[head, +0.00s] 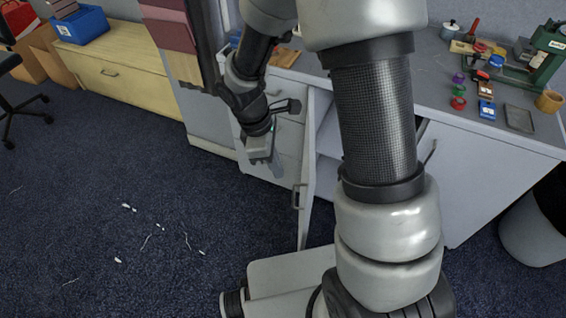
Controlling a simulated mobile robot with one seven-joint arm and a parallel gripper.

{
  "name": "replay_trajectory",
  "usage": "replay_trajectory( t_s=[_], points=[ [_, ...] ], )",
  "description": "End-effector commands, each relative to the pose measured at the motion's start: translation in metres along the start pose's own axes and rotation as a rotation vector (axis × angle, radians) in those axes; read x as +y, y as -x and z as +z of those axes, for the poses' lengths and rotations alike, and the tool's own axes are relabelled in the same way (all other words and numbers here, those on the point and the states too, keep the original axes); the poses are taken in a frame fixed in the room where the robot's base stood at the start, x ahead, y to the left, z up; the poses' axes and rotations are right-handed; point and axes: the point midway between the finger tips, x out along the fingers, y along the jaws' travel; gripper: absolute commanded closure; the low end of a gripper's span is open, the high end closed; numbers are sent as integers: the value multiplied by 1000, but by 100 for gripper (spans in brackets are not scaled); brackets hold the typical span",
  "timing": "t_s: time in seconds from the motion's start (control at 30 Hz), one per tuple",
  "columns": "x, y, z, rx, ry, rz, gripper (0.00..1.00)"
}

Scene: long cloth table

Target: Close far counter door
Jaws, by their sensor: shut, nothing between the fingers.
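The grey counter (530,135) stands at the right, with its cabinet front facing me. One counter door (308,160) stands open, swung outward and seen nearly edge-on, with a handle (298,197) near its free edge. Part of the cabinet opening shows behind it; my arm hides the rest. My gripper (277,168) is shut and empty, pointing down just left of the open door, in front of the drawers. I cannot tell whether it touches the door.
A wooden cabinet (120,85) with a blue box (80,24) stands at the back left. Small items and a green press (545,55) sit on the counter top. A bin (535,228) is at the right. The blue carpet at left is mostly open, with white scraps (128,207).

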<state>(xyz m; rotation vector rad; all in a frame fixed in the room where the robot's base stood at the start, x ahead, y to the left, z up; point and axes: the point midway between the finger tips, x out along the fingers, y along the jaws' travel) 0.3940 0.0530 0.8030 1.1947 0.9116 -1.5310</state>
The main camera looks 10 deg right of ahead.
Motion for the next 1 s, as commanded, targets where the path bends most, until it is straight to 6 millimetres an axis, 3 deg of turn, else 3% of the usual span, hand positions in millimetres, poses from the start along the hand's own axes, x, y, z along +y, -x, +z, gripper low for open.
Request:
replay_trajectory(
  t_s=[0.2,0.4,0.63,1.0],
  points=[
    [-1,-52,0,-2,-1,-4,100],
    [0,-89,2,-1,-4,-2,100],
    [0,-91,33,1,-6,-1,100],
    [-1,-92,39,2,-3,0,100]
  ],
)
